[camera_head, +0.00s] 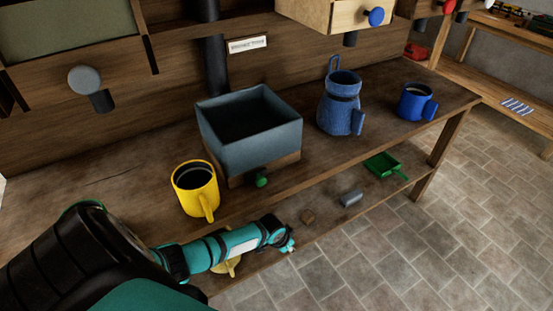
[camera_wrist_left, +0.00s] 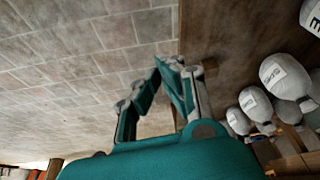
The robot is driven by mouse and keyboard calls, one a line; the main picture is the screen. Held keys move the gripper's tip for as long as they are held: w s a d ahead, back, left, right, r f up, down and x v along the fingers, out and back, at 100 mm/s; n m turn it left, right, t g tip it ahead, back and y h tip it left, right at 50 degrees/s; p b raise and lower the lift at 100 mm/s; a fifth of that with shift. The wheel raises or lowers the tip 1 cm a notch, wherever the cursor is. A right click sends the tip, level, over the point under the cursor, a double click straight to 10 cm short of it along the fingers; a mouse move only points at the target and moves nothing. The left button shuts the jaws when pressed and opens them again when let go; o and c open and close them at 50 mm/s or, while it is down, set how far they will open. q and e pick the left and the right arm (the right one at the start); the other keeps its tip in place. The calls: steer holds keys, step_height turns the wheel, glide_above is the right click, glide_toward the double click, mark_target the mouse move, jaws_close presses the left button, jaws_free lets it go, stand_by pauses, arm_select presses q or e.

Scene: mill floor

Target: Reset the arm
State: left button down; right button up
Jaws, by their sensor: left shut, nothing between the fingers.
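My left arm comes in from the lower left in the head view. Its gripper (camera_head: 288,241) is in front of the bench's front edge, below and right of the yellow mug. In the left wrist view the left gripper's fingertips (camera_wrist_left: 172,63) meet, shut and empty, with tiled floor and a wooden surface behind them. Nothing is seen touching the fingers. My right gripper shows in neither view.
The bench top holds the yellow mug (camera_head: 196,188), a grey-blue bin (camera_head: 222,150), a blue pitcher (camera_head: 338,112) and a blue mug (camera_head: 411,105). The lower shelf holds a green scoop (camera_head: 383,165) and grey cylinder (camera_head: 351,197). White sacks (camera_wrist_left: 285,78) stand right. Floor is clear.

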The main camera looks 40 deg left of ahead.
arm_select(q)
steer(key=shift+s+a+f, duration=0.1)
steer(key=shift+s+f, duration=0.6)
steer(key=shift+s, duration=0.3)
steer(key=shift+s+a+f, duration=0.1)
steer(key=shift+s+f, duration=0.6)
steer(key=shift+s, duration=0.25)
